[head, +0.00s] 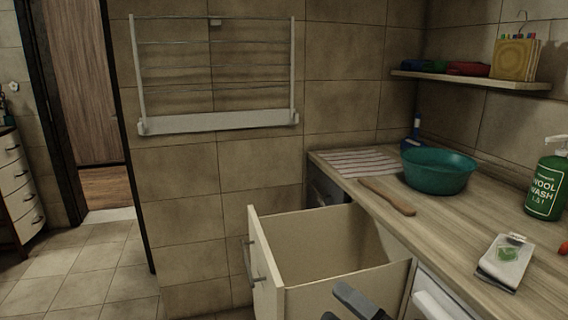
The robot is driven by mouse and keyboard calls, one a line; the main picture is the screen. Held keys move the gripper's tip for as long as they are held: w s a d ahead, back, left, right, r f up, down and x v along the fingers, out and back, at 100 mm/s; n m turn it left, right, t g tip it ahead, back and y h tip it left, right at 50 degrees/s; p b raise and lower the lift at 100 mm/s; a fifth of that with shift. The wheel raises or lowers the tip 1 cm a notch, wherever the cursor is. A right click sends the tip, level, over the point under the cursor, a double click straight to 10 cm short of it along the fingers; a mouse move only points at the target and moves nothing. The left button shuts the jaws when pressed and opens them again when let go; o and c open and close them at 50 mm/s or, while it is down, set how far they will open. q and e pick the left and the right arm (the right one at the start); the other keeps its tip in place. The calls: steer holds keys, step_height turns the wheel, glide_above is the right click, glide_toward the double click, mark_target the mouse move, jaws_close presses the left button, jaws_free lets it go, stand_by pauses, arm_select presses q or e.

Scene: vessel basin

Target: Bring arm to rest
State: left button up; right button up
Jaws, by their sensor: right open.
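My right gripper (352,303) shows at the bottom edge, just in front of the open drawer (335,245). Its dark fingers are apart and I see nothing held in them. Most of the gripper and its arm is cut off by the lower frame edge. My left gripper is not in view. The drawer is pulled out from under the counter, and the part of its inside that I see looks empty.
The wooden counter (443,232) runs along the right. On it are a teal basin (438,172), a wooden paddle (388,197), a striped cloth (352,163) and a green wool wash bottle (545,188). A drying rack (215,122) hangs on the wall. Floor at left is clear.

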steer(key=s+d+f+m+g+h, duration=0.1)
steer(key=s+d+f+m+h, duration=0.3)
steer(key=f+m, duration=0.6)
steer(key=s+d+f+m+g+h, duration=0.2)
steer(key=s+d+f+m+h, duration=0.2)
steer(key=s+f+m+h, duration=0.5)
step_height(320, 180, down, 2)
steer(key=s+m, duration=0.2)
steer(key=m, duration=0.5)
steer(key=shift+s+f+g, duration=0.15)
steer(key=shift+f+g, duration=0.1)
steer(key=shift+g, duration=0.05)
